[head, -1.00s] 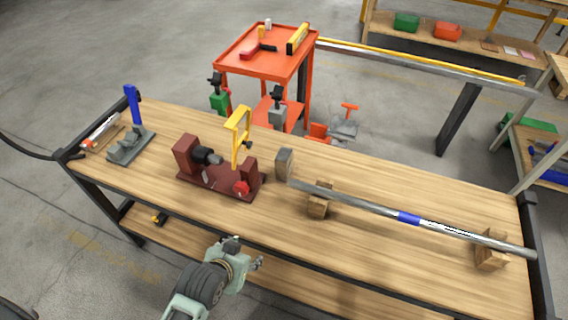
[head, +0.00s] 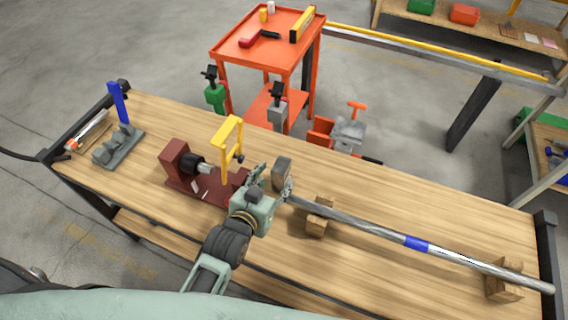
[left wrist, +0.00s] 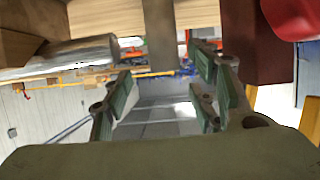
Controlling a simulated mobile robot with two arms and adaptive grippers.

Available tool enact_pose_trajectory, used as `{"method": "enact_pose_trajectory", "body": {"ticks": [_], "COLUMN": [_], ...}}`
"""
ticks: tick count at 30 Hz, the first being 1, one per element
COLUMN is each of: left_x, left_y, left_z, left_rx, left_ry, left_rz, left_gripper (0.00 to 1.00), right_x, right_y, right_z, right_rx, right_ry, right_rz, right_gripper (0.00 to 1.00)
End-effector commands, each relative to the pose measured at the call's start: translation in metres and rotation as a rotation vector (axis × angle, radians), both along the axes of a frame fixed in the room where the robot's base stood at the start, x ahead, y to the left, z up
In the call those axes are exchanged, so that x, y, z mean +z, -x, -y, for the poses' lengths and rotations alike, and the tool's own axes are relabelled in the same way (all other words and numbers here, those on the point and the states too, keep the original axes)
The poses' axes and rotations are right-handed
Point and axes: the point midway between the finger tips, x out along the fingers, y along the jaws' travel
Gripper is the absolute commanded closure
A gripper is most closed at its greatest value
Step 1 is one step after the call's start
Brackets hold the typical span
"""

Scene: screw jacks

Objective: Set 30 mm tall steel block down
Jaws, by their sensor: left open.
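A grey steel block (head: 282,170) stands upright on the wooden bench, beside the left end of a long steel bar (head: 360,229). My left gripper (head: 275,183) is open, right at the near side of the block, and partly hides its lower part. In the left wrist view the open fingers (left wrist: 163,80) show with green-grey pads, and the block (left wrist: 160,38) appears between and beyond them. I cannot tell whether a finger touches it. My right gripper is not in view.
The bar, with a blue band, rests on two wooden blocks (head: 319,217). Left of my gripper stands a dark red fixture (head: 177,161) with a yellow frame (head: 229,140). An orange cart (head: 262,50) stands behind the bench (head: 400,285). The bench front right is clear.

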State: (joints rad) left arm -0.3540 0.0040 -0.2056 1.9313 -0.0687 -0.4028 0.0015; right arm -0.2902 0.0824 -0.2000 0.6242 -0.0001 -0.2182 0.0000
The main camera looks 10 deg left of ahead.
Motion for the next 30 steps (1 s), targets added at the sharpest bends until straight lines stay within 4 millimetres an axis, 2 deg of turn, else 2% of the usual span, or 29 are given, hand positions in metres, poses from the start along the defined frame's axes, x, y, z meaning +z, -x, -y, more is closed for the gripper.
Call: {"method": "enact_pose_trajectory", "body": {"ticks": [12,18,24,28,30], "left_x": [-0.012,-0.023,-0.027,-0.027,-0.027], "left_y": [-0.043,-0.067,-0.072,-0.072,-0.072], "left_z": [0.003,0.006,0.007,0.007,0.007], "left_rx": [0.001,0.001,0.001,0.001,0.000], "left_ry": [-0.001,0.000,0.000,0.000,-0.001], "left_rz": [-0.001,-0.001,-0.003,-0.003,-0.003], "left_gripper": [0.47,0.47,0.47,0.47,0.52], "right_x": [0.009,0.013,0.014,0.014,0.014], "right_y": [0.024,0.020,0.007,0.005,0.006], "right_z": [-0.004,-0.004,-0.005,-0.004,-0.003], "right_rx": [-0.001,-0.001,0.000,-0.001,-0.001], "right_ry": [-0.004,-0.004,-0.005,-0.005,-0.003], "right_rz": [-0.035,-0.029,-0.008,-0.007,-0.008], "right_gripper": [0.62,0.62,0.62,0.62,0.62]}}
